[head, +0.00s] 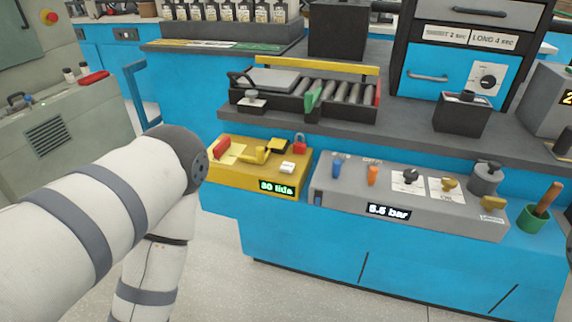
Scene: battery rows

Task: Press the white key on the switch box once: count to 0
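The yellow switch box (234,182) sits on the front ledge of the blue bench, left of the grey panel. A small white key (288,167) stands up on its top face near the right side. A lit display on the box's front (276,188) reads a number, seemingly 30, followed by "lids". The box also carries a red block, a yellow lever and a red padlock (300,143). My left arm comes in from the left and bends down in front of the box's left side. Neither gripper shows in this view, and nothing touches the white key.
The grey panel (400,200) with knobs, levers and a "bar" display adjoins the box on the right. Behind is a roller tray (330,95) with a yellow back rail. A green cup (531,220) with a wooden-handled tool stands far right. Space directly above the key looks clear.

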